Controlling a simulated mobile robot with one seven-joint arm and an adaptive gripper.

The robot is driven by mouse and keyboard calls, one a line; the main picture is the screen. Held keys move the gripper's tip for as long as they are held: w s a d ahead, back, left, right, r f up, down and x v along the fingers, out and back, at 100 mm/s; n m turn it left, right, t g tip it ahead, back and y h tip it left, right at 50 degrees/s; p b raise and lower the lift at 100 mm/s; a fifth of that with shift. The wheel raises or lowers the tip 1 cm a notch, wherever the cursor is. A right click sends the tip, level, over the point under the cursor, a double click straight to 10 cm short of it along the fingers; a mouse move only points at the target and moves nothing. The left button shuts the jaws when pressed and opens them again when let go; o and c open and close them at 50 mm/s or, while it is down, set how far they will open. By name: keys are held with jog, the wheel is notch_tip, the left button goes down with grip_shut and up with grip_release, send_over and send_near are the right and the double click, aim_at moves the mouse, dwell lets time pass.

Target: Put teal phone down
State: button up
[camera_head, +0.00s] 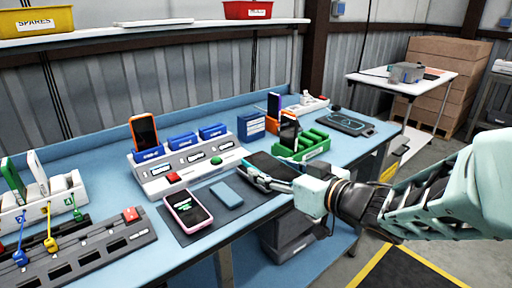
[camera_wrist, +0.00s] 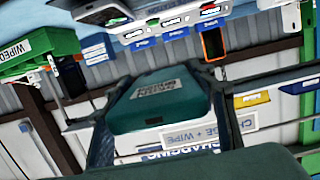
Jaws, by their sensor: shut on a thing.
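My gripper (camera_head: 266,178) reaches in from the right and is shut on the teal phone (camera_wrist: 158,112). In the wrist view the phone's teal face with a small printed label lies between the two fingers. In the head view the phone (camera_head: 272,164) shows a dark face, held roughly flat over the bench near the dark mat (camera_head: 226,214). I cannot tell how high it is above the surface. Part of the phone is hidden by the fingers.
Behind stand a white charging station (camera_head: 160,187) and an orange phone (camera_head: 144,132). A green slotted rack (camera_head: 314,144) is beyond my gripper. A grey strip (camera_head: 88,259) fills the left.

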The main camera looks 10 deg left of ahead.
jog(key=w+d+m+t+h, duration=0.4)
jog(key=w+d+h, duration=0.1)
jog(key=w+d, duration=0.3)
jog(key=w+d+f+m+t+h, duration=0.1)
jog(key=w+d+f+m+h, duration=0.35)
jog(key=d+f+h, duration=0.55)
notch_tip(320, 180, up, 22)
jog(key=d+m+y+p, duration=0.1)
jog(key=d+y+p, duration=0.1)
jog(key=p, duration=1.8)
jog(key=shift+s+t+y, duration=0.15)
jog(key=shift+t+y, duration=0.15)
jog(key=shift+y, duration=0.3)
jog(key=shift+d, duration=0.1)
